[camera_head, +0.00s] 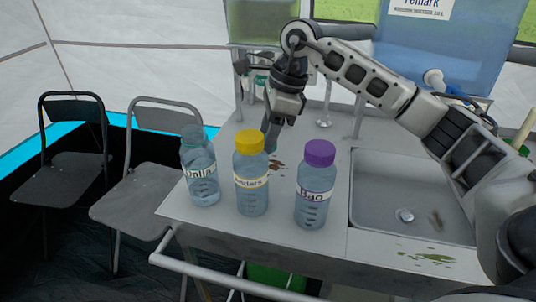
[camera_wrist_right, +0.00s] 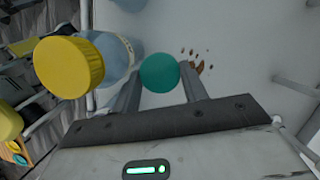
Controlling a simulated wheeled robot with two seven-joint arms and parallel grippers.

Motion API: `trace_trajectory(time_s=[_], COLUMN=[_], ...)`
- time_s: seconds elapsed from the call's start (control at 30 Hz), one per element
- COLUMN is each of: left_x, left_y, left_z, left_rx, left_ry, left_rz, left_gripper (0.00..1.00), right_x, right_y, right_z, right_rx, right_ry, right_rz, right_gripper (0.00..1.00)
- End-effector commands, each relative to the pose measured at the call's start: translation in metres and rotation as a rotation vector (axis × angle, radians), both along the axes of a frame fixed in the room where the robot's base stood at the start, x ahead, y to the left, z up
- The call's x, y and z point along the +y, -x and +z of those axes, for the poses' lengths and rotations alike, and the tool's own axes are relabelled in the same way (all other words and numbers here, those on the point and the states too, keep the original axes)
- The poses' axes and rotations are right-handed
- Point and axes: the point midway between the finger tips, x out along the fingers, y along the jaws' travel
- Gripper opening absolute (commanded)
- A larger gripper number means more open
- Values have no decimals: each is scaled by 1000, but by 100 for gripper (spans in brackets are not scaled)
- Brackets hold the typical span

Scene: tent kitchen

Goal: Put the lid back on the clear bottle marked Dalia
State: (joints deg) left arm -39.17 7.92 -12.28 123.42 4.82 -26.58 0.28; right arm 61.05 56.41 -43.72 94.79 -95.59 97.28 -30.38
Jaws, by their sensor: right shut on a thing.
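The clear bottle marked Dalia (camera_head: 198,172) stands upright at the left front of the counter, leftmost of the row. Its top looks open, with a bluish neck; the inside of the rim is too small to make out. My right gripper (camera_head: 271,138) points down behind the yellow-capped bottle, to the right of the Dalia bottle and apart from it. In the right wrist view my right gripper (camera_wrist_right: 160,85) is shut on a round teal lid (camera_wrist_right: 160,72), held between the fingertips. The lid is hidden in the head view. My left gripper is not in view.
A yellow-capped bottle (camera_head: 251,180) stands beside the Dalia bottle, and its yellow cap (camera_wrist_right: 68,67) is close to my right fingers in the wrist view. A purple-capped bottle marked Bao (camera_head: 315,190) stands further right, beside the sink (camera_head: 375,215). Brown stains mark the counter.

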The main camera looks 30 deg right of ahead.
Motion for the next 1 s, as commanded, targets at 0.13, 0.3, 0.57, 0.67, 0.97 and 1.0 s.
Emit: trace_trajectory(time_s=[0.13,0.3,0.57,0.67,0.97,1.0], left_x=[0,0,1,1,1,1], left_y=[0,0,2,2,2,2], left_z=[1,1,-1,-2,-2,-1], left_rx=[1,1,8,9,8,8], left_ry=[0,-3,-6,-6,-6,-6], left_rz=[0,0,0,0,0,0], left_gripper=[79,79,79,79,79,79], right_x=[0,1,0,0,0,0], right_y=[-1,0,0,0,0,0], right_z=[32,59,79,81,81,81], right_rx=[-4,-3,0,1,1,1], right_ry=[-1,-1,0,0,0,0], right_rz=[0,0,0,0,0,0], right_gripper=[23,23,22,22,22,22])
